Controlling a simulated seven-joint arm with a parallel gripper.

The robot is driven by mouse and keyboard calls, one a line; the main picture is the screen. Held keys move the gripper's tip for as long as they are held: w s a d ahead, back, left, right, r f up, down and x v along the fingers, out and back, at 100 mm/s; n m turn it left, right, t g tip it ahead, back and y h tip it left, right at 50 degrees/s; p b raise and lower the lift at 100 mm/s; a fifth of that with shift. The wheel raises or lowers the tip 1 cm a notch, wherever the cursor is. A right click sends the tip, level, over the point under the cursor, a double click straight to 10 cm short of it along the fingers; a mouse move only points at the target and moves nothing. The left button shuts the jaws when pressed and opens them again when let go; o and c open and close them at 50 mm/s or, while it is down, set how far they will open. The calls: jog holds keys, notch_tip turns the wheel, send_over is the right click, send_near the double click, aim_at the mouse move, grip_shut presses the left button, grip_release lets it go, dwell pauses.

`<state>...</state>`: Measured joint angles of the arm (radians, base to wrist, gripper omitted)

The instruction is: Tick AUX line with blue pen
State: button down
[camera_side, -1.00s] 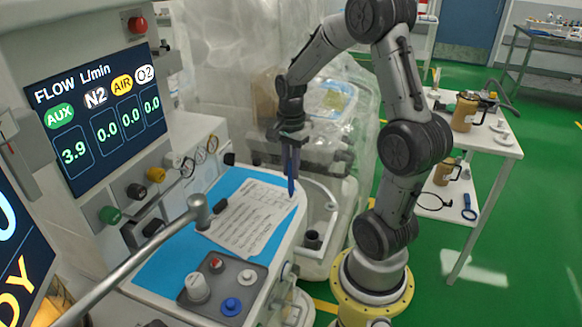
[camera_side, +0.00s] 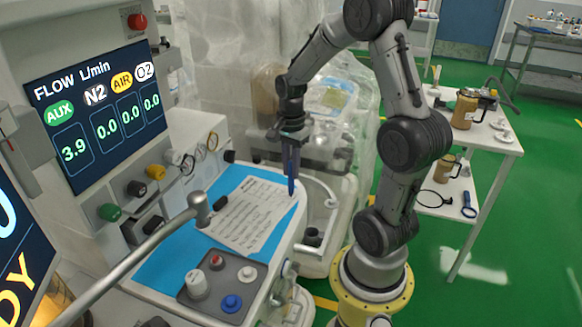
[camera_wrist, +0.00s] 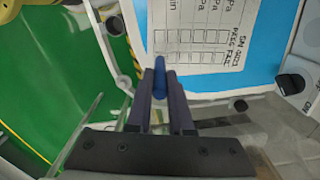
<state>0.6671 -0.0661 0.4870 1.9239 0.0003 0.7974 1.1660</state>
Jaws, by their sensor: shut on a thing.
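My gripper (camera_side: 291,160) is shut on a blue pen (camera_side: 291,186), which hangs upright, tip down, over the right edge of the checklist sheet. In the wrist view the pen (camera_wrist: 160,66) sticks out between the dark fingers (camera_wrist: 161,98), beside the sheet's column of boxes. The white sheet (camera_side: 246,214) lies on the blue mat (camera_side: 168,262); it also shows in the wrist view (camera_wrist: 212,20). Its lines are too small to read in the side view, so I cannot pick out the AUX line. I cannot tell whether the pen touches the paper. The flow screen (camera_side: 96,118) reads AUX 3.9.
A black clip or knob (camera_side: 220,203) lies at the sheet's left edge. A grey control panel (camera_side: 247,299) with several knobs stands at the front. A metal rod (camera_side: 135,257) crosses the left foreground. A side table (camera_side: 481,137) with mugs stands at the right.

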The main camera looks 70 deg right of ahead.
jog(key=shift+d, duration=0.45)
dwell(0.9)
notch_tip(320, 180, up, 7)
dwell(1.1)
jog(key=shift+s+f, duration=0.1)
